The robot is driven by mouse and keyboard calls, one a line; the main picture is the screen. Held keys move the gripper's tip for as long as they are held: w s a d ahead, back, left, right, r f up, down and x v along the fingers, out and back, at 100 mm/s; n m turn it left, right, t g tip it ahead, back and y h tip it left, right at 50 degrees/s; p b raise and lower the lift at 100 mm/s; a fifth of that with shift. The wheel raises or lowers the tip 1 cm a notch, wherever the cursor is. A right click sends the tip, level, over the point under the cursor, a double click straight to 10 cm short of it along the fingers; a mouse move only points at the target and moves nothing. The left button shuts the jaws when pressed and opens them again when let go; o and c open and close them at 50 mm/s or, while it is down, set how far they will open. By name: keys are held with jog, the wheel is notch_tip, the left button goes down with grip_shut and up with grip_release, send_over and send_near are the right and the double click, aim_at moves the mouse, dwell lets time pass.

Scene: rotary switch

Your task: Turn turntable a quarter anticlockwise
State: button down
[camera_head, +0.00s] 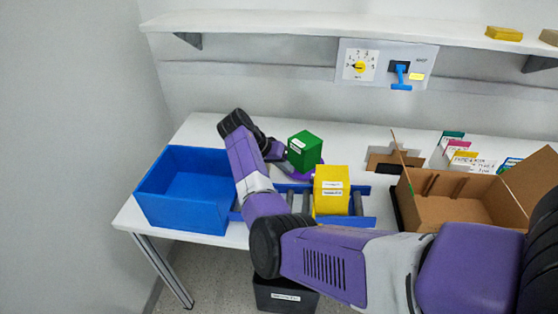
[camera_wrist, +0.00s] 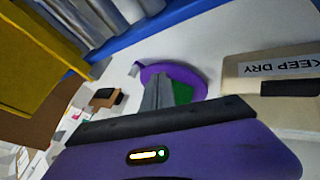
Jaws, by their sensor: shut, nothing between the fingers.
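The turntable is a purple disc (camera_head: 299,175) on the white table, mostly hidden behind my arm and a green box (camera_head: 305,148) in the head view. The green box appears to stand on it. In the wrist view the purple disc (camera_wrist: 196,76) lies past my fingers, with a small green part (camera_wrist: 183,93) of the box beside them. My gripper (camera_wrist: 164,72) is shut and empty, its grey fingers overlapping the disc. I cannot tell whether they touch the disc or the box.
A blue bin (camera_head: 185,190) stands left. A yellow box (camera_head: 332,188) sits on a roller track (camera_head: 368,222). An open cardboard box (camera_head: 455,200) stands right. A pale box labelled KEEP DRY (camera_wrist: 245,72) is close right of my fingers. A dial panel (camera_head: 360,66) is on the wall.

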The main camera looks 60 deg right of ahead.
aim_at(310, 178)
jog(key=x, duration=0.3)
jog(key=shift+s+d+f, duration=0.1)
jog(key=shift+s, duration=0.05)
jog(key=s+p, duration=0.2)
jog(key=shift+s+d+r, duration=0.25)
jog(key=shift+s+d+f, duration=0.15)
jog(key=shift+s+d, duration=0.05)
jog(key=shift+s, duration=0.4)
jog(key=shift+s+p, duration=0.15)
jog(key=shift+p, duration=0.2)
